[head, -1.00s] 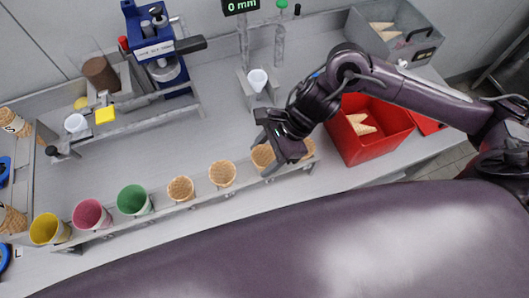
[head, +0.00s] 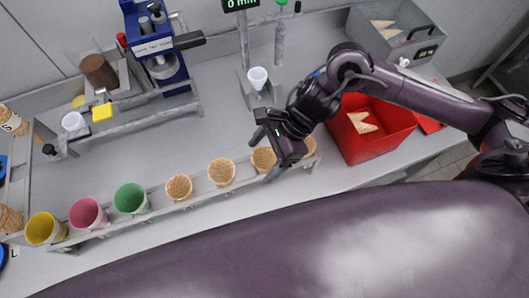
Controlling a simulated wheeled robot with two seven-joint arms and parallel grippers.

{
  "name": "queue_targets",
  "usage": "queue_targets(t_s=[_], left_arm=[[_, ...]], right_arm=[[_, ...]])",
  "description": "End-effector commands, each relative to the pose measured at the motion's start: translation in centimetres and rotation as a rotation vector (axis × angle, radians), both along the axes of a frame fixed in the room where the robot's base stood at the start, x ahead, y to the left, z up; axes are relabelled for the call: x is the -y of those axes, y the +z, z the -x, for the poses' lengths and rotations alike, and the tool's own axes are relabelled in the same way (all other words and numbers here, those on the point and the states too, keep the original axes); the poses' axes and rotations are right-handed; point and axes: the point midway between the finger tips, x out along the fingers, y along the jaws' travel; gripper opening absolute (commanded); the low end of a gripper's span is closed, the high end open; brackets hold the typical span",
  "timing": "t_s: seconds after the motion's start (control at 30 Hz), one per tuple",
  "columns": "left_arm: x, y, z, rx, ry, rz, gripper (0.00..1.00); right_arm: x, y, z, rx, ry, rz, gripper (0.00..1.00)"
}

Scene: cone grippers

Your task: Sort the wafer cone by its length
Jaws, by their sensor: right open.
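A rack (head: 203,199) along the front of the bench holds a row of wafer cones, including a left one (head: 179,187), a middle one (head: 222,172) and one farther right (head: 264,159). Another cone (head: 308,147) at the right end is partly hidden by my right gripper. My right gripper (head: 264,155) is open, with its fingers on either side of the third wafer cone; I cannot tell if they touch it. A length gauge reading "0 mm" (head: 240,4) stands at the back with a white cup (head: 257,77). My left gripper is not in view.
Yellow (head: 42,229), pink (head: 88,214) and green (head: 130,199) cups sit in the rack's left part. A red bin (head: 370,143) and a grey bin (head: 428,45) hold cones. A blue press (head: 155,45) stands at back left. The bench middle is clear.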

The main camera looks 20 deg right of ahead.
Motion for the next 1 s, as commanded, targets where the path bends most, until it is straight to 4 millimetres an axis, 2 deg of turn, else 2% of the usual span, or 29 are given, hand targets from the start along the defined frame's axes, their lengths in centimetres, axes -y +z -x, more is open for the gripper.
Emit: queue_targets(t_s=[0.17, 0.6, 1.0], left_arm=[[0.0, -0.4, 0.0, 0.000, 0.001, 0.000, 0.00], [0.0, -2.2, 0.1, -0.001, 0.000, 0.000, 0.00], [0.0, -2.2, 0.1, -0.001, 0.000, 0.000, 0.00]], right_arm=[[0.5, 0.7, -0.1, 0.004, 0.000, 0.000, 0.79], [4.0, 6.0, -0.2, 0.001, 0.000, 0.001, 0.79], [4.2, 6.6, -0.1, 0.000, 0.000, 0.000, 0.79]])
